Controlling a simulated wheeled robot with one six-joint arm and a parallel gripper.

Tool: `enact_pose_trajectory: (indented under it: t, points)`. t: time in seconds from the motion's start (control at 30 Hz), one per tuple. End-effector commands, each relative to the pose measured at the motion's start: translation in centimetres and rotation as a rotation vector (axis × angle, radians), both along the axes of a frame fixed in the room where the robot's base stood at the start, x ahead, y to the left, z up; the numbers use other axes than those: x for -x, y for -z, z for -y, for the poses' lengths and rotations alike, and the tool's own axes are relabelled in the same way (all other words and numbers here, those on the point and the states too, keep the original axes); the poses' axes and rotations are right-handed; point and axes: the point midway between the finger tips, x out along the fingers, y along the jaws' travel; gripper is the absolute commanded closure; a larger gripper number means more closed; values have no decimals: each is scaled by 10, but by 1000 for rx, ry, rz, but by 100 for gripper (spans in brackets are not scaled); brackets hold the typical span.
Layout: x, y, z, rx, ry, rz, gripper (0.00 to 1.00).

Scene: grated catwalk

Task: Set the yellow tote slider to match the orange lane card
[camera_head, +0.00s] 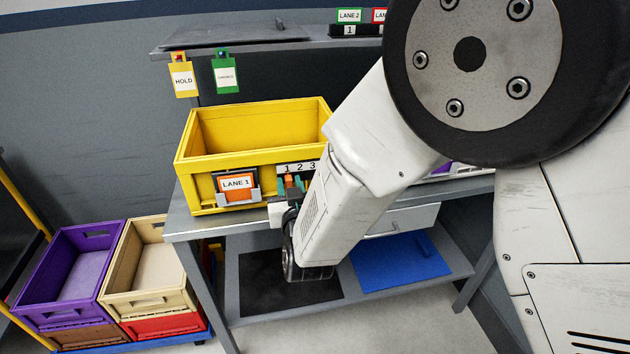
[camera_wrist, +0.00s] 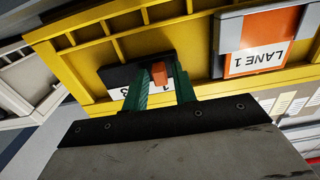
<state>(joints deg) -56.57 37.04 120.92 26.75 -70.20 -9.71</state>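The yellow tote (camera_head: 255,125) stands on the grey bench in the head view. Its front also shows in the wrist view (camera_wrist: 85,60). The orange lane card (camera_head: 236,184), reading LANE 1, sits in a holder on the tote's front, and it appears upside down in the wrist view (camera_wrist: 262,45). Right of it is the slider strip (camera_head: 297,168) marked 1 2 3. The orange slider knob (camera_wrist: 159,74) appears near the 1, though my fingers partly hide the scale. My gripper (camera_wrist: 160,78) has its green fingers on both sides of the knob and appears shut on it.
A yellow HOLD tag (camera_head: 182,78) and a green tag (camera_head: 225,74) hang behind the tote. Purple (camera_head: 60,265) and beige (camera_head: 150,298) crates stand at lower left. A blue mat (camera_head: 400,258) lies on the lower shelf. My arm covers the bench's middle.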

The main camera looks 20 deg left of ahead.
Motion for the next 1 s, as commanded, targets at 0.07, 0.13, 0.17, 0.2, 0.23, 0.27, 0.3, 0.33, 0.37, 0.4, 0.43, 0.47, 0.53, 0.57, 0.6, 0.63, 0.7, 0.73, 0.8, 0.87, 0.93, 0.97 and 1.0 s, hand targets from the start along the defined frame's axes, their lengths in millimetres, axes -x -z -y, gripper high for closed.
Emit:
enact_pose_trajectory:
  t: [0.07,0.13,0.17,0.2,0.23,0.27,0.3,0.33,0.37,0.4,0.43,0.47,0.53,0.57,0.6,0.63,0.7,0.73,0.8,0.87,0.93,0.97,1.0]
  points:
    - [0,0,0,0,0,0,67]
    - [0,0,0,0,0,0,67]
    - [0,0,0,0,0,0,67]
    - [0,0,0,1,0,-1,67]
    - [0,0,0,1,0,-1,67]
    - [0,0,0,1,0,-1,67]
    - [1,0,1,1,0,-1,67]
    - [2,0,1,1,0,-1,67]
    - [3,0,2,1,0,-1,67]
    - [6,1,3,2,-1,-1,67]
    - [8,1,5,2,-1,-1,67]
    - [10,1,6,2,-1,-1,67]
    - [14,1,9,2,0,-3,67]
    - [17,1,10,2,0,-3,67]
    - [19,1,12,1,0,-2,67]
    - [21,0,13,1,0,-2,67]
    - [26,0,16,1,0,-2,67]
    - [29,1,17,1,-1,-2,67]
    - [33,0,20,1,-1,-2,67]
    - [37,0,23,1,-1,-2,67]
    - [42,1,26,1,-1,-1,67]
    - [44,1,27,1,-1,-1,67]
    - [47,1,28,1,-1,-2,67]
